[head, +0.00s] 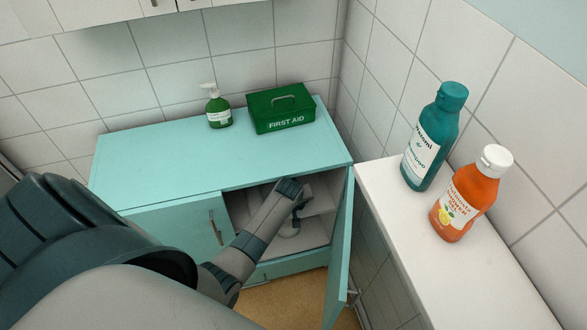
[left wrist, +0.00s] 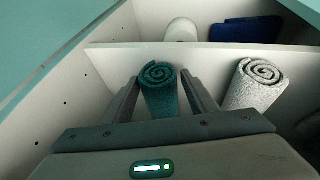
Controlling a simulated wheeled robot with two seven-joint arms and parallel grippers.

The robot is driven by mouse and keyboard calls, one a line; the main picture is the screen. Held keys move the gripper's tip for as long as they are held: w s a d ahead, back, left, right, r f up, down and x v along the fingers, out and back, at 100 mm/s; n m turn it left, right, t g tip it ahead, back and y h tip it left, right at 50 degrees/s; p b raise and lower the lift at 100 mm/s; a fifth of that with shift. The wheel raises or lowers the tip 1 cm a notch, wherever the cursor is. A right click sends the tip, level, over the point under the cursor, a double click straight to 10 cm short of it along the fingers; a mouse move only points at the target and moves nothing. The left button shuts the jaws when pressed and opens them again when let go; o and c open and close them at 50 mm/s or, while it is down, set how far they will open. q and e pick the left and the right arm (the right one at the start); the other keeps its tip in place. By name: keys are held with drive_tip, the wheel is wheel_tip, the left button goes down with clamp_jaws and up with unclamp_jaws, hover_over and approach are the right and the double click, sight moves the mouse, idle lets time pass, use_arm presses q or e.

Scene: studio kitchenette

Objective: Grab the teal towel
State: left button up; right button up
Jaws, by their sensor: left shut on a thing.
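The teal towel (left wrist: 161,90) is a rolled towel standing out between the two fingers of my left gripper (left wrist: 163,92) in the left wrist view. The gripper is shut on it, inside the cabinet. In the head view my left gripper (head: 295,205) reaches through the open cabinet door, and the towel cannot be made out there. My right gripper is in neither view.
A grey rolled towel (left wrist: 257,84) lies close to the right of the teal one. A shelf (left wrist: 205,57) runs behind, with a white roll (left wrist: 181,30) and a dark blue folded cloth (left wrist: 246,30). The open door (head: 341,255) stands right of my arm, beside a white counter (head: 450,290) with bottles.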

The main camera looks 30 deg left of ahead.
use_arm(q)
drive_tip(key=shift+r, duration=0.1)
drive_tip(key=shift+w+r+b, duration=0.1)
drive_tip(key=shift+r+b, duration=0.2)
drive_tip(key=shift+r, duration=0.15)
drive_tip(key=s+d+b, duration=0.1)
drive_tip(key=s+d, duration=0.2)
drive_tip(key=s, duration=0.4)
wheel_tip(320, 180, up, 14)
drive_tip(key=shift+s+b, duration=0.25)
drive_tip(key=shift+b, duration=0.1)
drive_tip(key=shift+s+f, duration=0.1)
drive_tip(key=shift+f, duration=0.05)
